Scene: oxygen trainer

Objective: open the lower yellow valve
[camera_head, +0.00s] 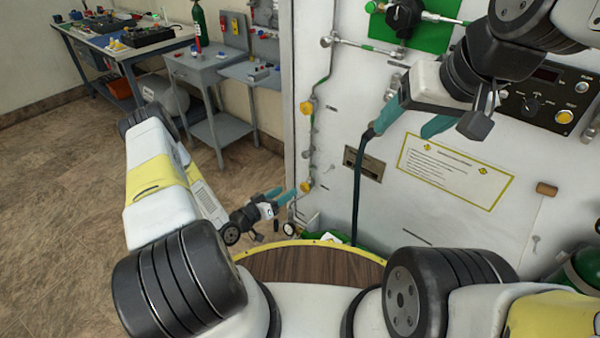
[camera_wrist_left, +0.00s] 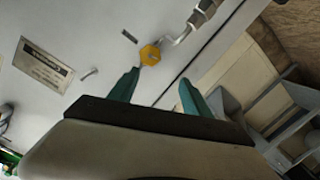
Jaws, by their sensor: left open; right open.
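The lower yellow valve (camera_head: 307,186) is a small yellow knob on the pipe along the left edge of the white panel. In the left wrist view the yellow valve (camera_wrist_left: 150,55) shows just beyond the fingertips, nearer the left finger in that picture. My left gripper (camera_head: 284,193) is open, with teal fingers pointing at the valve from the left. The fingers look apart from the valve, though the exact gap is hard to tell. An upper yellow valve (camera_head: 307,108) sits higher on the same pipe. My right gripper (camera_head: 408,121) is open in front of the panel.
A dark hose (camera_head: 356,190) hangs down the panel near my right gripper. A yellow-bordered label (camera_head: 455,170) and a small plate (camera_head: 364,163) are on the panel. A small gauge (camera_head: 289,229) sits below the valve. Grey workbenches (camera_head: 205,75) stand behind; floor at left is clear.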

